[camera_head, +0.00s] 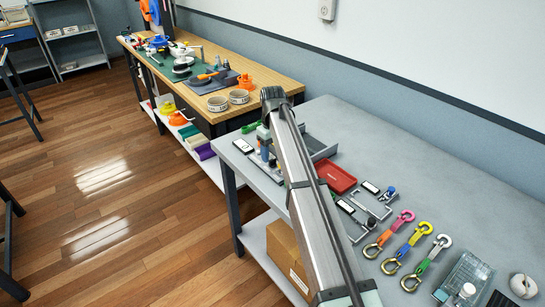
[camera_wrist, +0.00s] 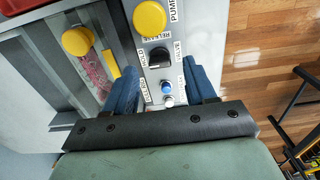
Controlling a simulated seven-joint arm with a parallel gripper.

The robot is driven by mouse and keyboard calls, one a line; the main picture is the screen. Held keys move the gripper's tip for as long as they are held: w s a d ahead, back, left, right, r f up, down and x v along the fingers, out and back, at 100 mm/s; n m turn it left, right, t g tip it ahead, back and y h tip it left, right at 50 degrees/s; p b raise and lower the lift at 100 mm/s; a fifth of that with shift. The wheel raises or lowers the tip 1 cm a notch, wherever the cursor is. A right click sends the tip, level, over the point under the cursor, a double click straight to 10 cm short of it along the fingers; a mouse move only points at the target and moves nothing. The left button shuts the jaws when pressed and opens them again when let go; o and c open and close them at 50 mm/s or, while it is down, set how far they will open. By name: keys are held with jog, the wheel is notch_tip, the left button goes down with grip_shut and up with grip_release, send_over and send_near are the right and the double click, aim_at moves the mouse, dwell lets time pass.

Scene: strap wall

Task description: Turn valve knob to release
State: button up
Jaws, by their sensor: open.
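The valve knob (camera_wrist: 160,57) is a small black knob on a light grey labelled panel (camera_wrist: 181,68) in the wrist view. The words VALVE, HOLD and RELEASE are printed around it. My gripper (camera_wrist: 161,70) is open, with one blue finger on each side of the panel strip and the knob between them, near the fingertips. I see no finger touching the knob. In the head view my gripper (camera_head: 264,142) is over the device at the left end of the grey table, and my arm hides much of it; the knob cannot be made out there.
A big yellow button (camera_wrist: 150,18) lies just beyond the knob; a small blue knob (camera_wrist: 167,87) is nearer the palm. Another yellow knob (camera_wrist: 77,41) is at left. A red tray (camera_head: 336,178) and several colored hook straps (camera_head: 423,232) lie on the grey table (camera_head: 440,180).

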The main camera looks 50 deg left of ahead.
aim_at(272, 162)
jog(key=shift+f, duration=1.15)
grip_shut()
